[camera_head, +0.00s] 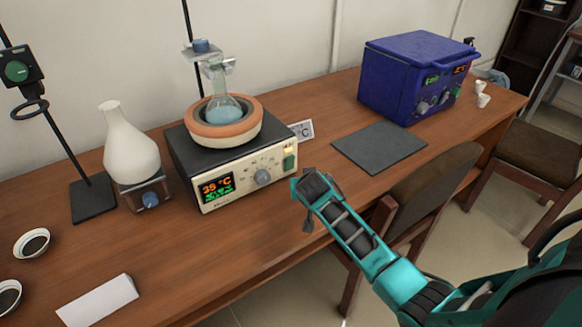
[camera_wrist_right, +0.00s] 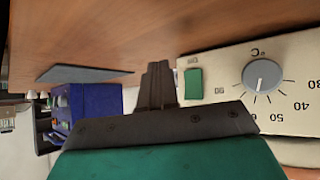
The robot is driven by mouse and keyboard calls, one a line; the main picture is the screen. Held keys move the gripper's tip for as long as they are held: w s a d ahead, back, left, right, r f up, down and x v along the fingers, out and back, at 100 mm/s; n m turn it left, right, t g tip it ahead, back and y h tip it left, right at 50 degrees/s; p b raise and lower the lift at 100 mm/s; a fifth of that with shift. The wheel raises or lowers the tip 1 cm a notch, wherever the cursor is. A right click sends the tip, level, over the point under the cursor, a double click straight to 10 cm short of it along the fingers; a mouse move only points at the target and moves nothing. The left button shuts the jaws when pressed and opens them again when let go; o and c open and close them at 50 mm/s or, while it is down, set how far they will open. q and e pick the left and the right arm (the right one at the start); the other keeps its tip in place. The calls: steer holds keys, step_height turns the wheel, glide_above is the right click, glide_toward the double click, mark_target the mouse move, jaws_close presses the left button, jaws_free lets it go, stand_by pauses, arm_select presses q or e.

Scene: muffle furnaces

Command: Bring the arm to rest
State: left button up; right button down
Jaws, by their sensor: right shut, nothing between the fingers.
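My right arm comes in from the lower right of the head view. Its gripper (camera_head: 307,215) hangs at the table's front edge, just right of the heating unit (camera_head: 228,184) and apart from it as far as I can see. In the right wrist view the gripper's fingers (camera_wrist_right: 157,84) are together and empty, with the unit's knob (camera_wrist_right: 262,75) and green switch (camera_wrist_right: 194,84) close beside them. My left gripper is not in view.
A flask (camera_head: 224,108) sits in the heating unit's bowl. A white vessel (camera_head: 130,145) stands left. A grey mat (camera_head: 379,147) and a blue furnace (camera_head: 416,75) are to the right. Chairs (camera_head: 425,185) stand at the front edge. The wooden tabletop (camera_head: 210,245) is clear before the unit.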

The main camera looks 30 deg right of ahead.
stand_by(0.5)
steer(key=s+a+r+n+g+y, duration=0.2)
steer(key=s+a, duration=0.3)
steer(key=s, duration=0.6)
steer(key=s+a+r+n+g+y, duration=0.1)
steer(key=s+a+n, duration=0.25)
steer(key=s, duration=0.65)
steer(key=s+a+r+n+g+y, duration=0.15)
steer(key=s+a, duration=0.35)
steer(key=s, duration=0.6)
steer(key=w+a+f+t+y, duration=0.2)
steer(key=w+a+f+t, duration=0.1)
steer(key=w+f+t, duration=0.4)
steer(key=shift+w+f, duration=0.7)
steer(key=shift+f, duration=0.2)
